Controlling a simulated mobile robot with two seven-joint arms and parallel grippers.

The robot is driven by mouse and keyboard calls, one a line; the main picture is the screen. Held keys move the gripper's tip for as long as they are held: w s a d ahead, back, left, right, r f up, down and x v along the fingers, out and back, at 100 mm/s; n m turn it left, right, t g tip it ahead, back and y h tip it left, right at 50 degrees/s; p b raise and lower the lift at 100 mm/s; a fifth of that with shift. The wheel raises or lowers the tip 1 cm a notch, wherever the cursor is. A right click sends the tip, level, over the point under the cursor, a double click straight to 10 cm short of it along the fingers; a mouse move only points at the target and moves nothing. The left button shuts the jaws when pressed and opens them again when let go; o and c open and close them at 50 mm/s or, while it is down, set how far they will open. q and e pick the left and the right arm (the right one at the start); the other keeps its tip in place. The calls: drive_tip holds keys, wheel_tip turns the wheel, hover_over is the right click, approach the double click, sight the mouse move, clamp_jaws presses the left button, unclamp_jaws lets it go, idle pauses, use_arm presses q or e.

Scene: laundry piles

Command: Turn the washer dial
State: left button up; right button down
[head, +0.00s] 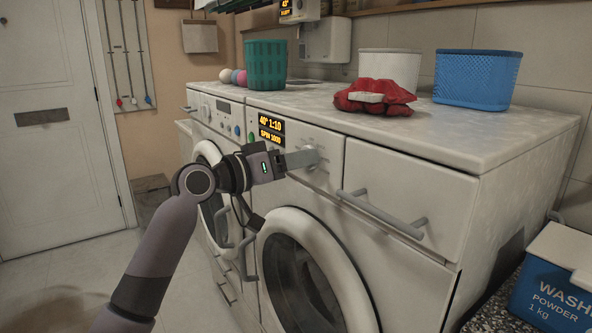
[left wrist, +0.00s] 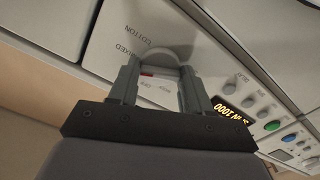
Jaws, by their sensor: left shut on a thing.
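The nearer washer (head: 402,286) is white, with a round glass door below its control panel. Its grey dial (head: 311,155) sits on the panel to the right of the lit display (head: 271,132), which reads 40°, 1:10 and SPIN 1000. My left gripper (head: 303,160) reaches in from the left and is shut on the dial. In the left wrist view the two fingers (left wrist: 158,78) stand on either side of the dial's rounded rim (left wrist: 158,55). Printed labels, including COTTON and MIXED, surround the dial. The fingers hide part of it. My right gripper is not in view.
A drawer handle (head: 381,214) sticks out right of the dial. On the worktop (head: 465,139) stand a green basket (head: 265,65), a white basket (head: 389,66), a blue basket (head: 478,80) and red cloth (head: 374,98). A washing powder box (head: 556,290) stands at lower right.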

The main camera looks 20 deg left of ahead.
use_arm(q)
drive_tip(key=shift+m+b, duration=0.5)
drive_tip(key=shift+m, duration=0.7)
drive_tip(key=o, duration=1.1)
drive_tip(key=shift+c, duration=0.2)
drive_tip(key=v, duration=0.7)
drive_tip(key=shift+b, duration=0.4)
